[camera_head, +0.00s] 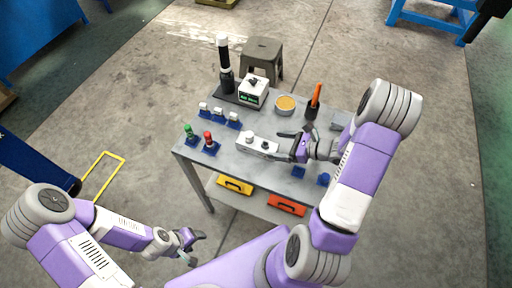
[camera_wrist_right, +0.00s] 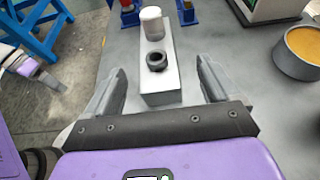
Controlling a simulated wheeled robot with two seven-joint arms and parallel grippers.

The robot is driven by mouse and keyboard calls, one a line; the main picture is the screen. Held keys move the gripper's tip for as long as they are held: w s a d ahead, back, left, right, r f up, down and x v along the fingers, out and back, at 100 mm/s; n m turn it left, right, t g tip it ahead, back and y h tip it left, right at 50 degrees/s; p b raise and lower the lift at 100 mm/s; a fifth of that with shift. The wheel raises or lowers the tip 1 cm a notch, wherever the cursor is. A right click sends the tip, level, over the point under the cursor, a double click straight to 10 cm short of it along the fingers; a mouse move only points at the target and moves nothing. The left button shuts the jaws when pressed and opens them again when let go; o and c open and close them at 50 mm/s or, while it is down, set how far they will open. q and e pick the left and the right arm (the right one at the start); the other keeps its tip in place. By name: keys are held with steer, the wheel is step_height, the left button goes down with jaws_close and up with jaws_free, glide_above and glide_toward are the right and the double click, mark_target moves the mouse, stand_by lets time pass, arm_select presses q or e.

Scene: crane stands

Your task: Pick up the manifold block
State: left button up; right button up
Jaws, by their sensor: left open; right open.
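The manifold block (camera_head: 257,147) is a pale grey oblong block lying on the grey table. It carries a white cylinder and a dark ring-shaped fitting on top. In the right wrist view the block (camera_wrist_right: 161,94) points away from me between the two fingers. My right gripper (camera_head: 284,146) is open at the block's right end, with one finger on either side and a gap visible to each. My left gripper (camera_head: 196,249) is open and empty, low in front of the table's left side.
The grey table (camera_head: 222,163) also holds a green knob (camera_head: 189,130), a red knob (camera_head: 208,137), several white-topped blue pieces, a meter box (camera_head: 253,93), a round yellow-topped tin (camera_head: 286,104) and an orange-handled tool (camera_head: 316,95). Yellow (camera_head: 235,185) and orange (camera_head: 287,205) cases sit below.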

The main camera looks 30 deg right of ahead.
mark_target(263, 144)
steer(key=b+x, duration=0.1)
steer(key=x, duration=0.6)
steer(key=shift+a, duration=0.3)
steer(key=shift+s, duration=0.1)
jaws_close()
steer(key=shift+r, duration=0.1)
